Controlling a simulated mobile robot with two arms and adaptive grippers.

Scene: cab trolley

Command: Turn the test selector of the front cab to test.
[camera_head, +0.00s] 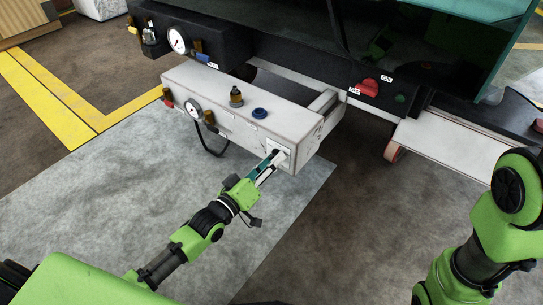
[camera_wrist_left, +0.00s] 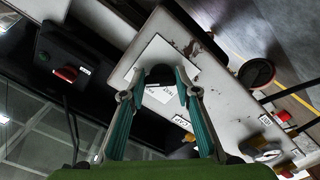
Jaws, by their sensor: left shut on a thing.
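The test selector is a dark round knob (camera_wrist_left: 163,74) on a white plate (camera_wrist_left: 150,58), which also shows in the head view (camera_head: 285,147) at the right end of the white cab trolley beam's (camera_head: 235,124) front face. My left gripper (camera_head: 275,159) reaches it from the front. In the left wrist view my left gripper (camera_wrist_left: 160,88) has one teal finger on each side of the knob and is shut on it. A small printed label lies between the fingertips. The fingers partly cover the knob, and I cannot tell where it points. My right gripper is out of view.
The beam also carries a gauge (camera_head: 193,108), a brown fitting (camera_head: 236,97) and a blue cap (camera_head: 259,113). A red switch (camera_head: 370,88) marked ON and OFF sits on the dark cab behind. A black hose (camera_head: 212,150) hangs below the beam. The grey floor mat in front is clear.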

